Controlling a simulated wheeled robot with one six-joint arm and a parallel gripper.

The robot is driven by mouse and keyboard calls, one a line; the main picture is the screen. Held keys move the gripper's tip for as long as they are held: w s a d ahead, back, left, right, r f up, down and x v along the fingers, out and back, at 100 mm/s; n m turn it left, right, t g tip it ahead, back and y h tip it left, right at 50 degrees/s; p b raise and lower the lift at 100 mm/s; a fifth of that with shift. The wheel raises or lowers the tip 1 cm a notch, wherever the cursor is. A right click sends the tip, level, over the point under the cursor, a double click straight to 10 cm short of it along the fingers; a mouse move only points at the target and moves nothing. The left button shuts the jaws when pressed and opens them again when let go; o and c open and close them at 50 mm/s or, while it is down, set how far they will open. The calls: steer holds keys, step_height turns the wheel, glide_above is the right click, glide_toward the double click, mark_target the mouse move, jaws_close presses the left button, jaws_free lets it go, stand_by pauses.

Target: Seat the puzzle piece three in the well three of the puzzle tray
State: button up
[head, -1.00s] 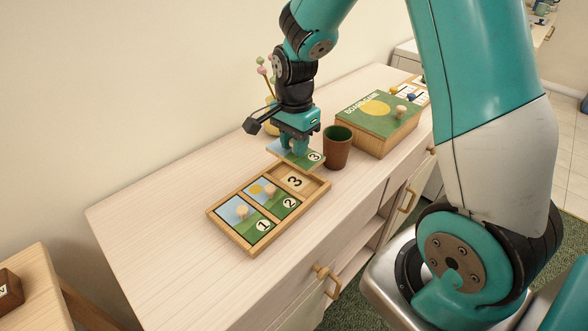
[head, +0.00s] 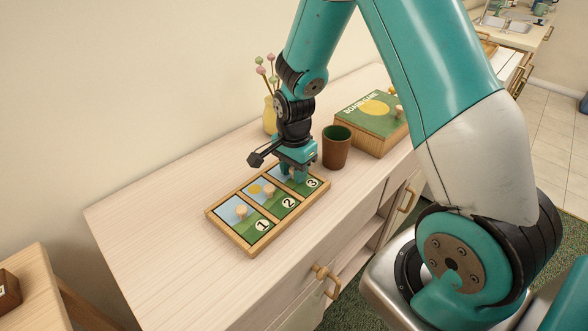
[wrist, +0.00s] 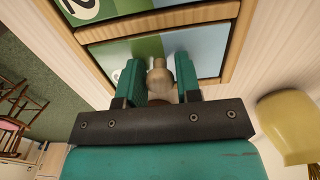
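The puzzle tray (head: 230,236) lies on the pale cabinet top, with pieces one (head: 254,231) and two (head: 281,205) in their wells. Puzzle piece three (head: 314,184) lies over well three at the tray's far end, looking level with its neighbours. In the wrist view, piece three (wrist: 207,48) sits within the wooden borders of the tray (wrist: 165,20). My gripper (head: 294,176) is right above it, partly covering it. In the wrist view, the fingers of my gripper (wrist: 159,78) close on both sides of its wooden knob (wrist: 158,72). The well's floor is hidden.
A brown cup (head: 336,150) stands close to the right of my gripper. Behind it is a green-topped board game box (head: 372,122). A yellow vase (head: 270,118) with bead stems stands behind my gripper. The cabinet top left of the tray is clear.

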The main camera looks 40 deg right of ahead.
steer(key=shift+o, duration=1.3)
step_height(320, 180, up, 12)
steer(key=s+a+r+n+y, duration=0.1)
steer(key=s+a+r+n, duration=0.2)
steer(key=s+a+n, duration=0.2)
steer(key=s+a+r+n+y+p, duration=0.1)
steer(key=s+a+r+n, duration=0.3)
steer(key=s+n, duration=0.5)
steer(key=s+a+r+n+y, duration=0.2)
steer(key=s+a+r+n, duration=0.2)
steer(key=s+a+n, duration=0.2)
steer(key=shift+s+a+r+n, duration=0.2)
steer(key=shift+s+a+n, duration=0.2)
steer(key=shift+a+n, duration=0.7)
steer(key=shift+d, duration=0.15)
